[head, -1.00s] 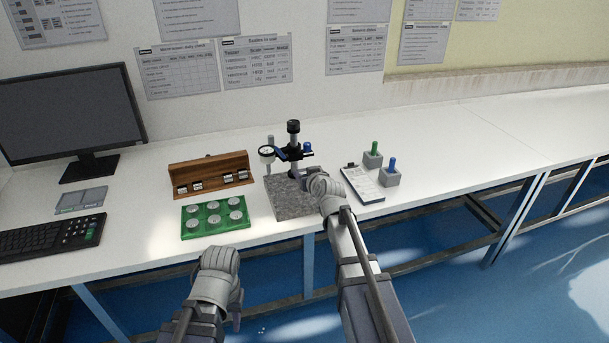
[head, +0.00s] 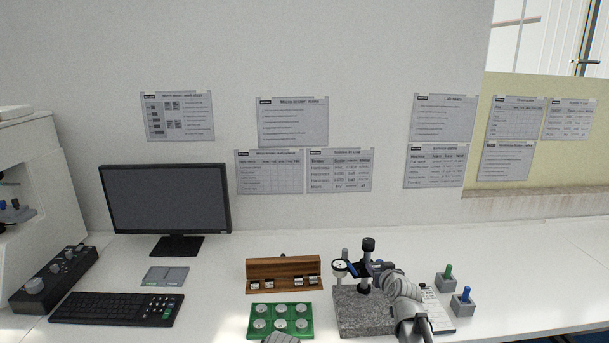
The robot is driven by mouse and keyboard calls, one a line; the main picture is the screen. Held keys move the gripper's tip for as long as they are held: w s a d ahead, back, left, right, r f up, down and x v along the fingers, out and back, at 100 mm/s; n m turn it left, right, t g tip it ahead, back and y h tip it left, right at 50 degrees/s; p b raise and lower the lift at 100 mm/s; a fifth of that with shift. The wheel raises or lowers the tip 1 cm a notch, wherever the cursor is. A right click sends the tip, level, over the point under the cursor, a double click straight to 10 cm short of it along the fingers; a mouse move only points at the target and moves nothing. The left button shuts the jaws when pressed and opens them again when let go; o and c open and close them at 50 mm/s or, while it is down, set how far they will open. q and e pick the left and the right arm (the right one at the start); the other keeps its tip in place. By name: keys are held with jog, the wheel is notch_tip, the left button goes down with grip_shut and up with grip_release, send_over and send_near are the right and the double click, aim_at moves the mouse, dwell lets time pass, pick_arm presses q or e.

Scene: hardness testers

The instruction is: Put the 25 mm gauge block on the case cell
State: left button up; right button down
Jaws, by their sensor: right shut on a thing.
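The wooden gauge block case (head: 283,267) stands open on the bench, left of the granite comparator stand (head: 364,318). I cannot see the block itself or read any size mark. My left gripper (head: 282,338) barely shows at the bottom edge, below the green tray, and its fingers are hidden.
The green tray (head: 254,335) with several round discs lies in front of the case. The dial gauge (head: 340,266) and column rise between case and right hand. A clipboard (head: 437,312) and two grey holders with green (head: 446,283) and blue pegs (head: 463,303) stand right.

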dwell(0.7)
jog(key=b, duration=0.7)
send_over(371, 313)
notch_tip(371, 313, down, 6)
jog(key=shift+f, duration=0.2)
notch_tip(371, 313, down, 10)
jog(key=b, duration=0.9)
jog(key=shift+r, duration=0.15)
jog(key=shift+b, duration=0.3)
jog(key=shift+c, duration=2.1)
grip_release()
